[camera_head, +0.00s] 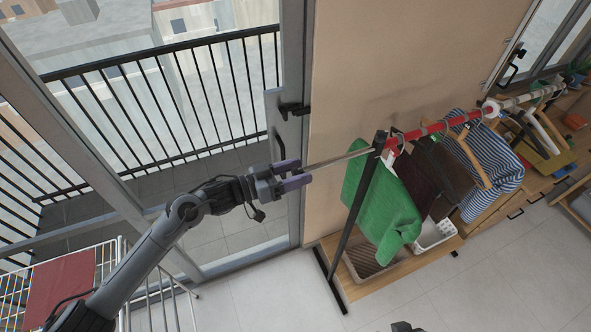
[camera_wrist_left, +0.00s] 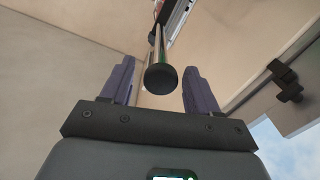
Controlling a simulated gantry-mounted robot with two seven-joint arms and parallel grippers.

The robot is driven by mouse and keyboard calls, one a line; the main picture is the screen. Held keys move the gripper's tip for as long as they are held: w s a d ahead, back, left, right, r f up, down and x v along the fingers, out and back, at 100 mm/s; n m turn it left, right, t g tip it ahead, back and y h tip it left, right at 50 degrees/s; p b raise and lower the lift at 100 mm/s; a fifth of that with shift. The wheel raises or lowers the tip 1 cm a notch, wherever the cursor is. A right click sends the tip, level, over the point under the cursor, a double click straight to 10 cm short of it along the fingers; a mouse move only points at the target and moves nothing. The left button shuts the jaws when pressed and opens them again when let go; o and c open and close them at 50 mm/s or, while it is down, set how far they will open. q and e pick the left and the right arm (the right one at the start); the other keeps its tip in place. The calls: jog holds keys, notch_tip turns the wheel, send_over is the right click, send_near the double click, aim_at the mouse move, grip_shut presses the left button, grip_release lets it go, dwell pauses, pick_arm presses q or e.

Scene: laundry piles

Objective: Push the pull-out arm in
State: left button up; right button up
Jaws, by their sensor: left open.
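The pull-out arm (camera_head: 342,158) is a thin metal rod that sticks out to the left from the black end post of the clothes rack (camera_head: 360,205). In the left wrist view its round black end cap (camera_wrist_left: 160,78) shows between the two fingers, with the rod running away behind it. My left gripper (camera_head: 304,174) is open at the free end of the rod, with its purple fingers pointing toward the rack. I cannot tell whether a finger touches the cap. A small dark piece at the bottom edge of the head view may be my right gripper (camera_head: 407,327).
A green garment (camera_head: 385,205), dark clothes and a striped shirt (camera_head: 490,165) hang from the red rail. Baskets stand on the rack's wooden base (camera_head: 400,275). A glass door with a handle (camera_head: 293,109) is behind my left gripper. A white drying rack (camera_head: 105,255) stands lower left.

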pick_arm(q)
grip_shut()
pick_arm(e)
jog(key=shift+d, duration=0.1)
dwell(0.3)
pick_arm(q)
jog(key=shift+d+r, duration=0.1)
